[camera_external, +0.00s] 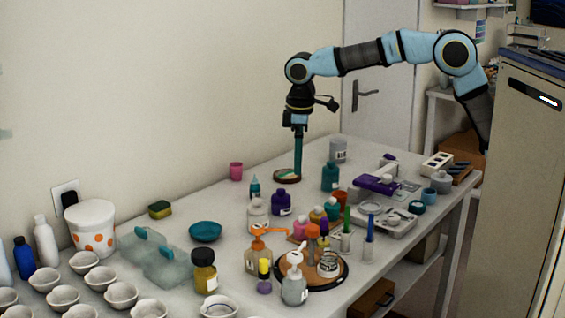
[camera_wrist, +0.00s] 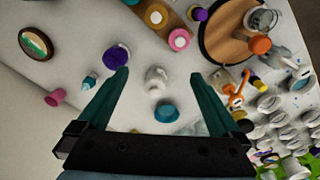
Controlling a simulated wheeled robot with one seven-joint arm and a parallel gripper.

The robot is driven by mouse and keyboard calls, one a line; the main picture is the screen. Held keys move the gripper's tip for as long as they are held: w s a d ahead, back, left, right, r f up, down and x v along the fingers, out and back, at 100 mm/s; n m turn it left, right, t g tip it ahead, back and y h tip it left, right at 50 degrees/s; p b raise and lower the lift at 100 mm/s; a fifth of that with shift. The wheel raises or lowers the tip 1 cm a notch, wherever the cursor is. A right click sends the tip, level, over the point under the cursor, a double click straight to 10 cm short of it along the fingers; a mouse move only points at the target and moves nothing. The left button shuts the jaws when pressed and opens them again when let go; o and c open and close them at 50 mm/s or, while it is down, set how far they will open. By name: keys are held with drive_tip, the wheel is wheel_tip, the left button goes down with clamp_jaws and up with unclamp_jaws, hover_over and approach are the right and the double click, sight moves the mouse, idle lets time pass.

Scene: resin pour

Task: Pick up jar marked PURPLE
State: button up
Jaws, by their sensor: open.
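A purple jar (camera_external: 281,203) with a small pale label stands upright on the table; the label is too small to read. It shows from above as a round purple shape (camera_wrist: 117,56) in the wrist view, close to my left fingertip and not between the fingers. My gripper (camera_external: 298,176) points down over the table, its teal fingers seen edge-on in the external view. In the wrist view my gripper (camera_wrist: 159,75) is open and empty. A pale white bottle (camera_wrist: 156,79) shows between the fingers, below them.
The pale bottle (camera_external: 258,212) and a teal dropper bottle (camera_external: 254,187) stand close to the purple jar. A teal bowl (camera_external: 205,231), a pink cup (camera_external: 236,171) and a round picture disc (camera_wrist: 36,43) are nearby. A round wooden board (camera_external: 340,284) holds several items. Bare table lies around the disc.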

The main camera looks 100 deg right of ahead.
hover_over(281, 190)
wheel_tip(281, 190, down, 3)
drive_tip(key=shift+m, duration=0.3)
wheel_tip(281, 190, down, 10)
drive_tip(key=shift+a+r+p, duration=0.1)
drive_tip(key=shift+r+p, duration=0.1)
drive_tip(key=shift+p, duration=0.3)
drive_tip(key=shift+d+f+p, duration=0.15)
drive_tip(key=shift+f+p, duration=0.4)
drive_tip(key=shift+f, duration=1)
drive_tip(key=shift+d+f+p, duration=0.1)
drive_tip(key=shift+f+p, duration=0.4)
drive_tip(key=shift+f, duration=1.05)
drive_tip(key=c, duration=1.5)
drive_tip(key=shift+r, duration=0.15)
